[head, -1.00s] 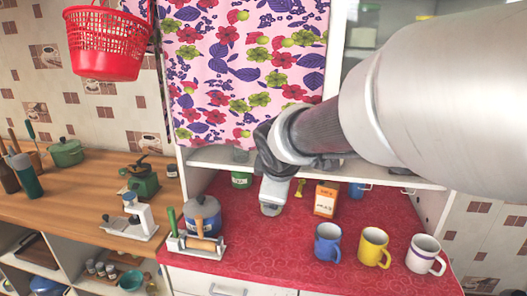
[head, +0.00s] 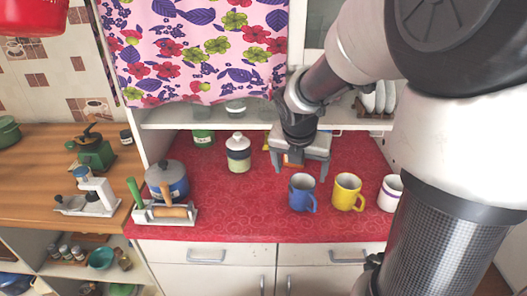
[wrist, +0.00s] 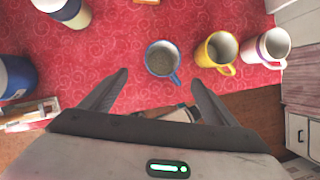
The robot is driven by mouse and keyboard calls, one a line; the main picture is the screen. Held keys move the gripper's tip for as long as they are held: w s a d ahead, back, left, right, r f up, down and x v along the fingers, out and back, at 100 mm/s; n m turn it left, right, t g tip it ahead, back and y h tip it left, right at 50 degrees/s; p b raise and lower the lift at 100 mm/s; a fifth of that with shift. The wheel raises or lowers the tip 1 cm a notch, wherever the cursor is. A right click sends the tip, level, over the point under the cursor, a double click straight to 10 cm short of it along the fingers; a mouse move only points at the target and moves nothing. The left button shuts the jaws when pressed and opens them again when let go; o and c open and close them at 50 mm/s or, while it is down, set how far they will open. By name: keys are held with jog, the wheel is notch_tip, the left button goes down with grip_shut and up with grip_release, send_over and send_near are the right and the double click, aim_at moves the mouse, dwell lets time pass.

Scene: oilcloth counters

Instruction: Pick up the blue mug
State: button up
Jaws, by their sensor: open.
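The blue mug (head: 302,192) stands upright on the red counter, left of the yellow mug, in the head view. In the wrist view the blue mug (wrist: 161,60) shows from above, its handle pointing to the lower right. My gripper (head: 301,168) is above the counter, behind the blue mug in the head view. In the wrist view my gripper (wrist: 160,82) has its two fingers spread wide, with nothing between them. The mug lies ahead of the fingertips and apart from them.
The yellow mug (head: 346,191) and the white mug (head: 391,192) stand to the right. A lidded jar (head: 238,153), a blue pot (head: 167,180) and a utensil rack (head: 165,213) stand left. The red counter (head: 250,215) is bare in front. A shelf (head: 215,116) overhangs the back.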

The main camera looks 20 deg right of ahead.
jog(key=b, duration=0.3)
send_near(302, 188)
jog(key=s+a+f, duration=0.1)
jog(key=s, duration=0.1)
jog(key=b+x, duration=0.2)
jog(key=x, duration=0.3)
jog(key=shift+w+d+f, duration=0.1)
jog(key=shift+w, duration=0.05)
jog(key=c, duration=1.4)
